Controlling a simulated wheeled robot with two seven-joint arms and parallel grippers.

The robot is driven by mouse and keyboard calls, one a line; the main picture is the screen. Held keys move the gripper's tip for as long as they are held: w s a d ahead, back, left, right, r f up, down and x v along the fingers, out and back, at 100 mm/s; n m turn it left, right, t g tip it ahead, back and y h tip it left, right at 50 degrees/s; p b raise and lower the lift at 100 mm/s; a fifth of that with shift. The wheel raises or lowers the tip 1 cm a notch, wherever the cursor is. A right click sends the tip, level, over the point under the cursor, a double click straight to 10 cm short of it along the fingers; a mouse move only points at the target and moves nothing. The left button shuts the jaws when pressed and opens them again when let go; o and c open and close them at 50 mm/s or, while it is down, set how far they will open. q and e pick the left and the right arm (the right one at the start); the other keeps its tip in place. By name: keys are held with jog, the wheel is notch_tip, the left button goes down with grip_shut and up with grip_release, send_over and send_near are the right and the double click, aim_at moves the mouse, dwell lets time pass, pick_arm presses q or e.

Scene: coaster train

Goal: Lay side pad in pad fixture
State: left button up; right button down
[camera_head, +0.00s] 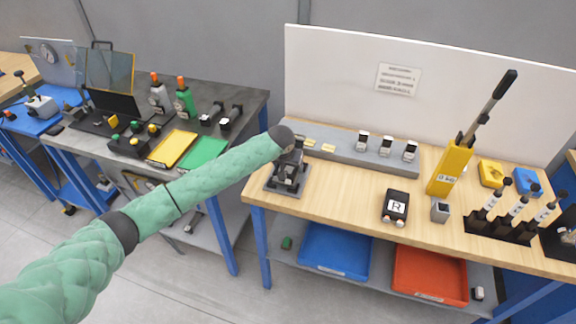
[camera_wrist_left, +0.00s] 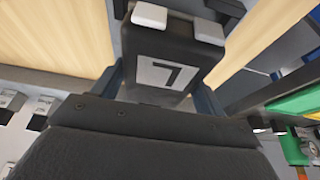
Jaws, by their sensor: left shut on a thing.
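My left gripper (camera_head: 291,168) is low over a small dark fixture (camera_head: 272,186) near the left end of the wooden bench, and the arm end partly hides both. In the left wrist view a black block (camera_wrist_left: 170,42), which looks like a side pad, sits between the fingers (camera_wrist_left: 160,90). It has a white label with a mark like an upside-down L and two white nubs at its far end. The gripper is shut on it. I cannot tell whether the block touches the fixture. A similar black block marked R (camera_head: 396,206) lies on the bench. My right gripper is not in view.
A grey rail (camera_head: 345,153) with small white-topped parts runs along the back. A yellow lever stand (camera_head: 450,170), a small grey box (camera_head: 440,210) and a black tool rack (camera_head: 500,226) stand right. Blue and red bins sit below. Bare wood lies between fixture and R block.

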pick_arm(q)
jog(key=shift+f, duration=1.1)
dwell(0.7)
jog(key=o, duration=1.3)
jog(key=shift+r, duration=0.1)
jog(key=shift+r+p, duration=1.9)
jog(key=shift+r, duration=0.7)
jog(key=shift+r+p, duration=0.55)
jog(key=shift+r, duration=0.8)
